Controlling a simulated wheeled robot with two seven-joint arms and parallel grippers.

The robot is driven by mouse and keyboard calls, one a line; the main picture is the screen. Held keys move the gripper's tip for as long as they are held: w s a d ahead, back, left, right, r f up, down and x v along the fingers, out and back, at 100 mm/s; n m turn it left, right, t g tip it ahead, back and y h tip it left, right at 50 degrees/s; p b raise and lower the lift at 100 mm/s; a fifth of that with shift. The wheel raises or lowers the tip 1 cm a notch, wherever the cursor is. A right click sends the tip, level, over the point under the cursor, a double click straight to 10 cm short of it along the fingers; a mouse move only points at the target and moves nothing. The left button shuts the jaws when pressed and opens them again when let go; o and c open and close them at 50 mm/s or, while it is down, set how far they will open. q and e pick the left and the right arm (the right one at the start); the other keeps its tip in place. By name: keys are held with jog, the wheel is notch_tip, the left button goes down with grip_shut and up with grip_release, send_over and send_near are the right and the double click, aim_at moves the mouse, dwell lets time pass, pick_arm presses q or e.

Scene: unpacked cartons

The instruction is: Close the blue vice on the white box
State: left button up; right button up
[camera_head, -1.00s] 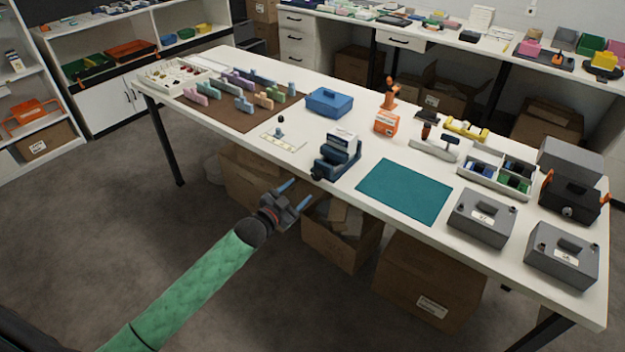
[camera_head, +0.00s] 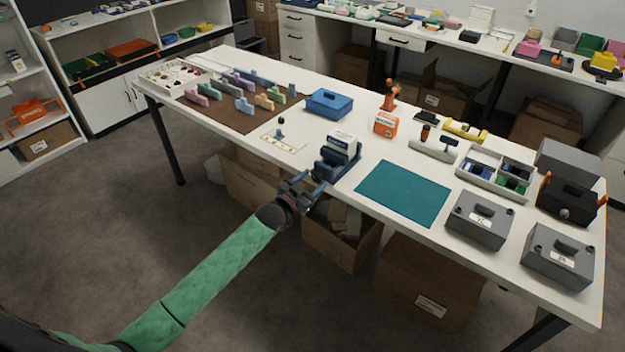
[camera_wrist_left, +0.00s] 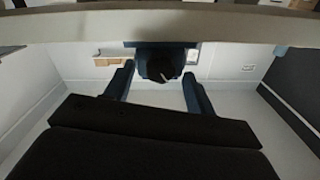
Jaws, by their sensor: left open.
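The blue vice (camera_head: 340,171) sits at the near edge of the white table. The white box (camera_head: 343,143) stands between its jaws, its top showing above them; I cannot tell whether both jaws touch it. My left gripper (camera_head: 312,181) is open just off the table edge, right at the vice's near end, and hides part of it. In the left wrist view, a dark round knob of the vice (camera_wrist_left: 161,66) lies between my two blue fingers (camera_wrist_left: 160,78), with a gap on each side. My right gripper is not in view.
A teal mat (camera_head: 404,192) lies right of the vice. A small white card with a knob (camera_head: 283,141) lies to its left, and a blue toolbox (camera_head: 329,103) stands behind. Open cartons (camera_head: 340,236) stand under the table edge near my arm.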

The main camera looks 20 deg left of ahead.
pick_arm(q)
jog(key=shift+w+d, duration=0.1)
jog(key=shift+w, duration=0.1)
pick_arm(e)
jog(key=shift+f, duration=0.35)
pick_arm(q)
jog(key=c, duration=1)
jog(key=shift+o, duration=0.2)
jog(key=m, duration=0.3)
jog(key=shift+m, duration=0.3)
jog(key=shift+d+m, duration=0.1)
jog(key=shift+m, duration=1.4)
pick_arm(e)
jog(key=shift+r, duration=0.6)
